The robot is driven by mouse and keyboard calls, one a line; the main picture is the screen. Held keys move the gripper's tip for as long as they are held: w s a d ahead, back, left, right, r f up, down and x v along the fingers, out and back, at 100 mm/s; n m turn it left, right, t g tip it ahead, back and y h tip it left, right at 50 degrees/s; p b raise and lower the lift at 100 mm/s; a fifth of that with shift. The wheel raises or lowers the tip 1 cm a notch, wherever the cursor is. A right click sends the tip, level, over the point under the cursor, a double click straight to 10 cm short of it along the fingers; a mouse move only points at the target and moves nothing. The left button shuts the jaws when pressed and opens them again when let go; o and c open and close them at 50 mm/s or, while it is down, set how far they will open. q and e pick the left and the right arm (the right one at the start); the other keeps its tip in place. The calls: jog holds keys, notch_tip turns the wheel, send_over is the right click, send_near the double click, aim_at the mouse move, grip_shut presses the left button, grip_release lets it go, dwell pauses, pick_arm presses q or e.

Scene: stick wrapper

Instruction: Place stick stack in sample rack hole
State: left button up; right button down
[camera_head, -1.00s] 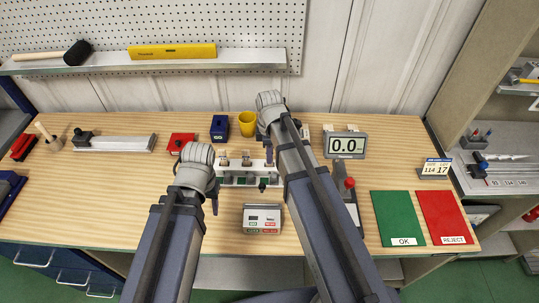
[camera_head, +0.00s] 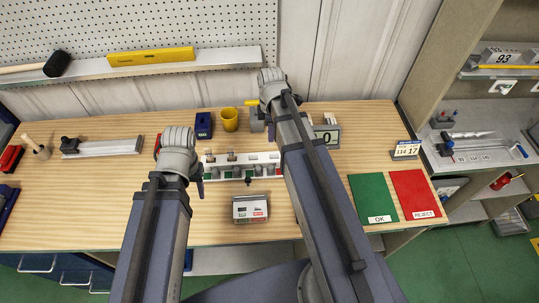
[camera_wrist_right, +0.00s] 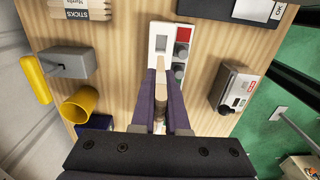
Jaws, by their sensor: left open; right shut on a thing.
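The white sample rack (camera_head: 213,174), with green and red slots, lies mid-table. Small items stand in it. In the right wrist view, a white end with a red square (camera_wrist_right: 184,36) and grey round parts looks like one end of the rack. My right gripper (camera_wrist_right: 161,72) is shut on the stick stack (camera_wrist_right: 160,64), whose pale tips show between the purple fingers, in line with the rack. I cannot tell whether the tips are above it or in a hole. My forearm hides this gripper in the head view. My left gripper (camera_head: 199,188) is open and empty at the rack's left end.
A scale (camera_head: 250,208) stands in front of the rack. A yellow cup (camera_head: 229,120), a blue box (camera_head: 204,126) and a grey block (camera_wrist_right: 67,64) are behind it. Green (camera_head: 373,198) and red (camera_head: 416,194) mats lie at the right. The front left of the table is clear.

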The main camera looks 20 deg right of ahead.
jog(key=d, duration=0.1)
pick_arm(q)
notch_tip(320, 180, down, 6)
jog(key=b, duration=0.6)
jog(key=shift+f, duration=0.15)
pick_arm(e)
send_over(275, 152)
jog(key=s, duration=0.2)
notch_tip(275, 152, down, 6)
jog(key=shift+a+f, duration=0.15)
jog(key=shift+a, duration=0.3)
pick_arm(q)
jog(key=shift+f+b, duration=0.1)
jog(key=shift+b, duration=0.2)
pick_arm(e)
jog(key=shift+w+f, duration=0.1)
pick_arm(q)
notch_tip(275, 152, down, 3)
jog(key=b, duration=0.3)
jog(key=shift+f, duration=0.2)
pick_arm(e)
notch_tip(275, 152, down, 4)
jog(key=shift+r, duration=0.25)
